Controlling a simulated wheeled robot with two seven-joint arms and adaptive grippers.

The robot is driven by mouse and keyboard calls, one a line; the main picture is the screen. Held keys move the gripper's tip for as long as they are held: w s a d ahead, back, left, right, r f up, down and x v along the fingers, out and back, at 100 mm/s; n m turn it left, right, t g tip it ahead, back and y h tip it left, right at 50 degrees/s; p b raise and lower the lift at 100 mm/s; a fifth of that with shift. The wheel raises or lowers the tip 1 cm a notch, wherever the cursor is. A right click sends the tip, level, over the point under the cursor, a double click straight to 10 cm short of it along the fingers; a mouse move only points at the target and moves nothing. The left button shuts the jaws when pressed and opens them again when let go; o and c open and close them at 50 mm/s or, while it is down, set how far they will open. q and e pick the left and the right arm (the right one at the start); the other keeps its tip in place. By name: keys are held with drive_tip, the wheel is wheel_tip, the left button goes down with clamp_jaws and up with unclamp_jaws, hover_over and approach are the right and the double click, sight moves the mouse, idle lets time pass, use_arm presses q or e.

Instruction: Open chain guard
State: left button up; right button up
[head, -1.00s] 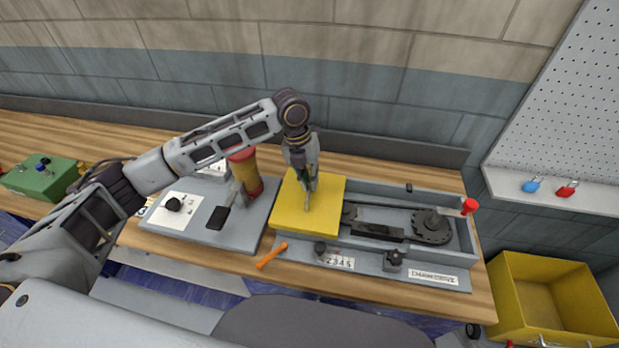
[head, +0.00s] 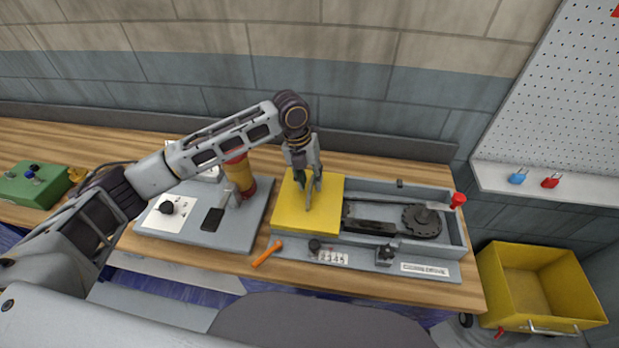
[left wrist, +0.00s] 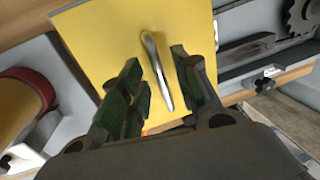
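The yellow chain guard (head: 292,216) covers the left part of the grey chain drive tray (head: 462,236). The chain and dark sprocket (head: 422,222) to its right are uncovered. My left gripper (head: 309,192) is over the guard, pointing down. In the left wrist view the guard (left wrist: 105,45) carries a slim metal handle (left wrist: 155,70). The open green-padded fingers of my left gripper (left wrist: 157,92) stand on either side of this handle, with gaps showing on both sides. My right gripper is out of view.
An orange-handled tool (head: 267,253) lies at the front of the bench. A red-and-yellow cylinder (head: 240,174) stands on the grey panel left of the guard. A red knob (head: 458,199) is at the tray's right end. A yellow bin (head: 492,272) stands right of the bench.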

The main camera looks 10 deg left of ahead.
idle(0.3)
use_arm(q)
wheel_tip(320, 180, up, 12)
drive_tip(key=a, duration=0.2)
drive_tip(key=shift+a+f, duration=0.15)
drive_tip(key=shift+a, duration=0.05)
idle(0.4)
idle(0.5)
